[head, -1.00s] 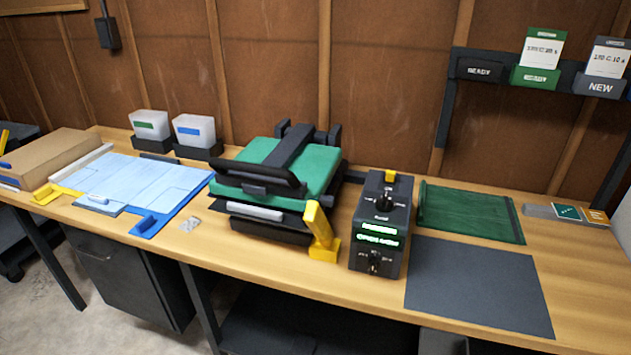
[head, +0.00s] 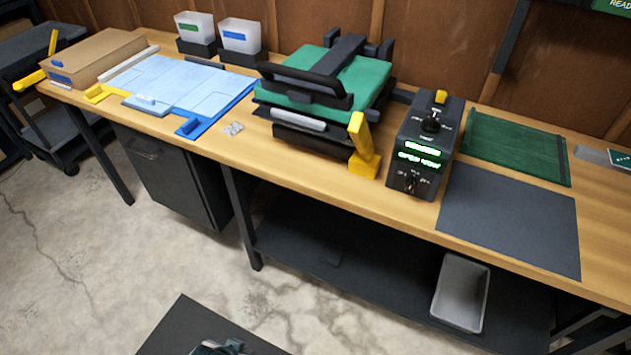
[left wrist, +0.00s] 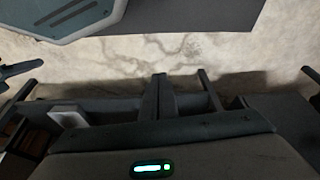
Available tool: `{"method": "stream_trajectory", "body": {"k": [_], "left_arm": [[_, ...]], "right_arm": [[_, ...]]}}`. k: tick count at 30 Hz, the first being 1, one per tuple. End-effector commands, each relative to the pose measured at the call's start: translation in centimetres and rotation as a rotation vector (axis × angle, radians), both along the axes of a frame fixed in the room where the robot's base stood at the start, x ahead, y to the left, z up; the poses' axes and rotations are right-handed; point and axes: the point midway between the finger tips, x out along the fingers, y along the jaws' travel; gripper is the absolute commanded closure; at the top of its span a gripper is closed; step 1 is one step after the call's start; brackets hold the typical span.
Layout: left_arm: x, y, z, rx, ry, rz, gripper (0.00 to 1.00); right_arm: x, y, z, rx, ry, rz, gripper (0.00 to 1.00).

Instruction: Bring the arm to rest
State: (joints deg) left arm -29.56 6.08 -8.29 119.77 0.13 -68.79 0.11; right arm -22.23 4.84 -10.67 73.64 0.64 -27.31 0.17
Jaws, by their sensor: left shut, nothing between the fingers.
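My left gripper (left wrist: 161,97) shows in the left wrist view, with its two dark fingers together and nothing between them. It hangs over the concrete floor and dark frame parts, clear of the worktop items. In the head view neither gripper can be made out; only dark parts of my own body show at the bottom edge. My right gripper is in neither view.
The wooden bench (head: 400,215) holds a green press (head: 320,85), a control box (head: 425,145), a dark grey mat (head: 510,215), a green mat (head: 515,147), light blue sheets (head: 170,85) and a cardboard box (head: 97,57). A grey bin (head: 461,290) sits on the lower shelf. Floor in front is open.

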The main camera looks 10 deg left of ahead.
Motion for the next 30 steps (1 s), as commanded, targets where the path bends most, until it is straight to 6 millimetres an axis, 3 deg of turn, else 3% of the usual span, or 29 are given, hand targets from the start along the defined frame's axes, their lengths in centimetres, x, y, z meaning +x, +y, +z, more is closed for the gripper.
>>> {"method": "stream_trajectory", "body": {"k": [3, 9, 15, 21, 30], "left_arm": [[0.6, -0.5, -4.6, -0.008, -0.013, -0.005, 1.00], [0.5, -1.3, -11.9, -0.026, -0.050, -0.014, 1.00], [-0.9, -1.7, -17.8, -0.040, -0.085, -0.021, 1.00], [-2.2, -1.9, -20.7, -0.049, -0.107, -0.026, 1.00], [-2.4, -1.9, -21.3, -0.051, -0.114, -0.027, 1.00]], "right_arm": [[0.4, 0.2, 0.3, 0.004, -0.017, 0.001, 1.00], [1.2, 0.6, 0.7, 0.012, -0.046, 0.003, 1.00], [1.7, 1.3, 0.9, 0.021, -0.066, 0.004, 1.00], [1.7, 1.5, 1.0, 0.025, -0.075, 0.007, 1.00], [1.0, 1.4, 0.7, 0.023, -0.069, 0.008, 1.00]]}}
